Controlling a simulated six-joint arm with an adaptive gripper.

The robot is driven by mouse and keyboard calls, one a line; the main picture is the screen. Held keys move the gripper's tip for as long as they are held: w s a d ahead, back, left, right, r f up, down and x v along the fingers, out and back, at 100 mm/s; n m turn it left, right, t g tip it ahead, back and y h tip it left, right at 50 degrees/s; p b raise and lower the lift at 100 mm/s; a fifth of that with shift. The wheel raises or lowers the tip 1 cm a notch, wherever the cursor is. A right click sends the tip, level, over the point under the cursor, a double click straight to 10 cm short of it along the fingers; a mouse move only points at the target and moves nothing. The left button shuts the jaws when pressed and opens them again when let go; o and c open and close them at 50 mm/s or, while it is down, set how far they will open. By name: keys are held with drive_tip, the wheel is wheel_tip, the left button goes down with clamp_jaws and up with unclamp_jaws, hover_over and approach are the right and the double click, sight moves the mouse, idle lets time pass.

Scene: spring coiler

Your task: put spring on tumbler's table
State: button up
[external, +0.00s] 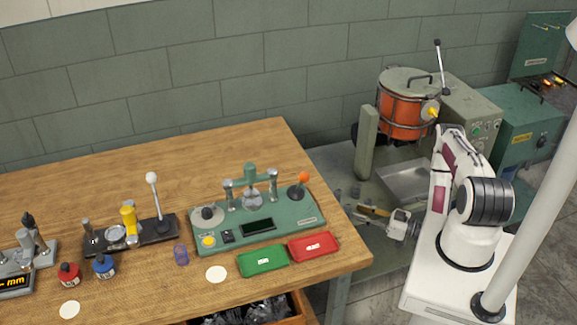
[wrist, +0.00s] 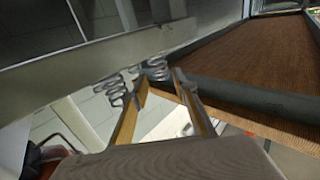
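Several small grey springs (external: 354,190) sit at the left part of the grey tumbler's table (external: 331,158), close to the wooden desk's corner. In the wrist view, a coiled spring (wrist: 157,69) shows at the fingertips, towards the right finger. More coils (wrist: 114,88) show at the left finger. My gripper (external: 362,210) is low beside the springs. In the wrist view its two fingers (wrist: 160,82) stand apart with a clear gap. Whether either finger touches a spring is hard to tell. The orange tumbler (external: 405,118) stands at the back of the table.
A metal tray (external: 408,181) lies below the tumbler and a green post (external: 366,142) stands left of it. In the wrist view a grey beam (wrist: 75,75) crosses close to the fingertips.

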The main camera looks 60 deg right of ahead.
drive_tip(key=s, duration=0.9)
idle(0.5)
idle(0.9)
